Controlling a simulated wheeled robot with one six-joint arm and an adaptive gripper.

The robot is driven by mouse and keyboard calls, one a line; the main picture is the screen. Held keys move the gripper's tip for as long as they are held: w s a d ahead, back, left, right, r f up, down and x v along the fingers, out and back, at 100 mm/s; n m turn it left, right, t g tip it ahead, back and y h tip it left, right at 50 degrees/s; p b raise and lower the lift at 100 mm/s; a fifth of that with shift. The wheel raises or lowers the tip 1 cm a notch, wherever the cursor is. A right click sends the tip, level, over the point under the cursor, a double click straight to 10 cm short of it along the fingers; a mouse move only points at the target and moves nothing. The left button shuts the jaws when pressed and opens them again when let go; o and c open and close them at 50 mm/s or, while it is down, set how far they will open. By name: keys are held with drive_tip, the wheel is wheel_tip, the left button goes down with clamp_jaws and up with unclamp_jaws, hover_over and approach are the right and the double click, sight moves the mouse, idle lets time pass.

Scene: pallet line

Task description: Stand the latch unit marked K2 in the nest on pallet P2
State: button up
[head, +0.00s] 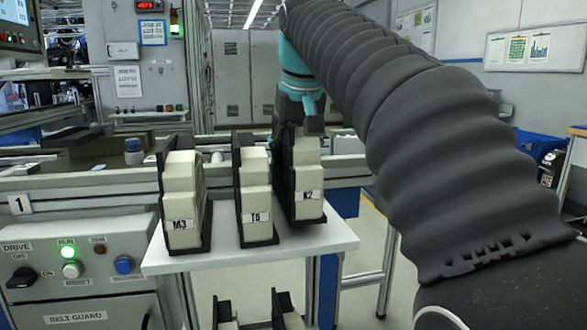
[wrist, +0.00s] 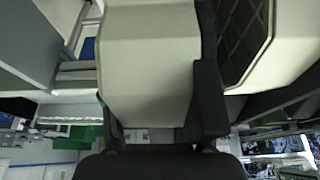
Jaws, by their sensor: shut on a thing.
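The latch unit marked K2 (head: 306,180), a cream block with a dark back and base, is upright at the right end of a row of three. My gripper (head: 300,122) is at its upper back and is shut on it; the fingertips are mostly hidden in the head view. K2's base sits farther from the shelf's front edge than its neighbours' bases, or slightly raised; I cannot tell which. In the wrist view a cream block with a dark side plate, K2 (wrist: 150,65), fills the middle, in front of my gripper (wrist: 160,135). Pallet P2 and its nest are not identifiable.
Units M3 (head: 182,205) and T6 (head: 256,200) stand left of K2 on the white shelf (head: 215,262); T6 is close beside it. More units (head: 285,312) are below the shelf. A conveyor rail (head: 75,180) runs behind. A control box (head: 75,265) is at left.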

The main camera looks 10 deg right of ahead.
drive_tip(key=shift+f, duration=1.25)
drive_tip(key=o, duration=1.2)
drive_tip(key=shift+o, duration=0.2)
